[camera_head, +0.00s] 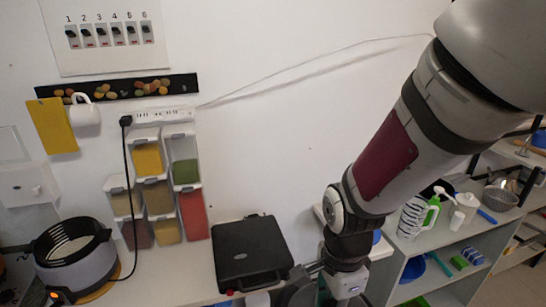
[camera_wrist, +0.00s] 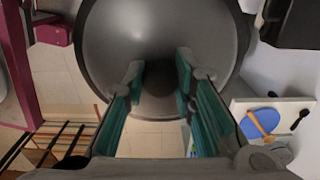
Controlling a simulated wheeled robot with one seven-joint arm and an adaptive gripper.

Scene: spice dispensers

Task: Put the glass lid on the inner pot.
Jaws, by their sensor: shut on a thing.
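The round grey, see-through-looking glass lid (camera_wrist: 112,35) fills the upper middle of the wrist view. My gripper (camera_wrist: 159,72) has its two teal-lined fingers closed on either side of the lid's dark knob (camera_wrist: 159,84). In the head view my gripper is at the bottom edge, right of the black grill, and largely cut off; I cannot make out the lid clearly there. A round grey cooker (camera_head: 75,268) stands open at the lower left of the head view. The inner pot (camera_head: 70,246) seems to be its light interior inside a dark rim, well left of my gripper.
A closed black grill (camera_head: 252,252) stands between the cooker and my arm. Stacked spice dispensers (camera_head: 157,195) stand against the wall, and a black cable (camera_head: 128,190) hangs beside the cooker. Shelves with bottles and bowls (camera_head: 440,235) are at the right.

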